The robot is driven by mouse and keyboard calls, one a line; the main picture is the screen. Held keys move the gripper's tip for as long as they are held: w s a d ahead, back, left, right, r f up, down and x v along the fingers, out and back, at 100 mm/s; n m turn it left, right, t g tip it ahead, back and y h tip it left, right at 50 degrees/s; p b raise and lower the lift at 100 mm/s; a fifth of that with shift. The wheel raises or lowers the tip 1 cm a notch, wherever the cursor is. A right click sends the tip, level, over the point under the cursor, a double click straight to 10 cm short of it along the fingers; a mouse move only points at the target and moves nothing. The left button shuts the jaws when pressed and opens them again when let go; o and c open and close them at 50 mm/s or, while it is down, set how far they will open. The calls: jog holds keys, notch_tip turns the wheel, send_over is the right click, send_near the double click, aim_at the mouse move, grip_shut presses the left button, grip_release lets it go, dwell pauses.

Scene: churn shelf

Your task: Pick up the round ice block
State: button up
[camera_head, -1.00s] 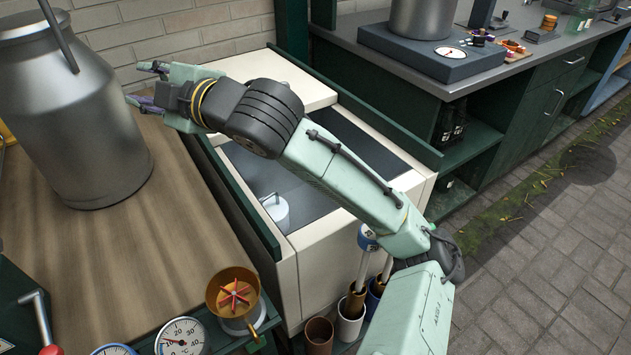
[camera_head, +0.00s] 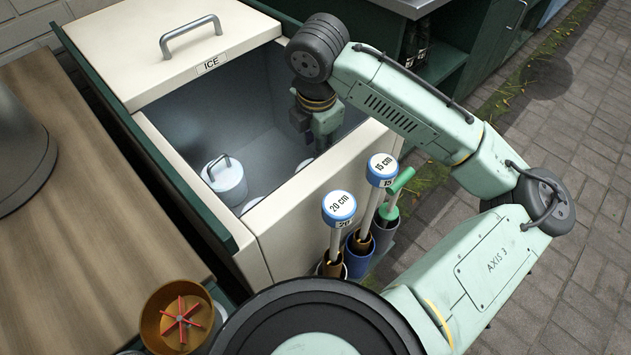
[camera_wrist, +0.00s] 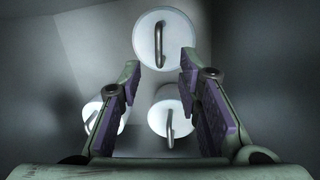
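Three round white blocks with grey handles lie in the ice chest (camera_head: 262,228). In the wrist view one block (camera_wrist: 150,55) is top centre, one (camera_wrist: 165,128) below it, and one (camera_wrist: 92,112) at lower left, partly behind the left finger. In the head view one block (camera_head: 228,184) stands clear at the left; the others are mostly hidden by the front wall and arm. My gripper (camera_wrist: 160,68) is open and empty, pointing down into the chest above the blocks. In the head view its fingers are hidden.
The chest's lid section (camera_head: 150,50), labelled ICE, covers its back part. Chest walls surround my gripper. Tools with blue caps (camera_head: 339,206) stand in holders at the front. A wooden counter (camera_head: 80,240) with a metal can (camera_head: 18,150) is at left.

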jog(key=shift+w+f, duration=0.25)
jog(key=shift+f, duration=0.75)
jog(key=shift+w+f, duration=0.2)
jog(key=shift+f, duration=0.75)
jog(key=shift+w+f, duration=0.25)
jog(key=shift+f, duration=0.75)
jog(key=shift+c, duration=0.4)
grip_shut()
jog(key=shift+r, duration=0.1)
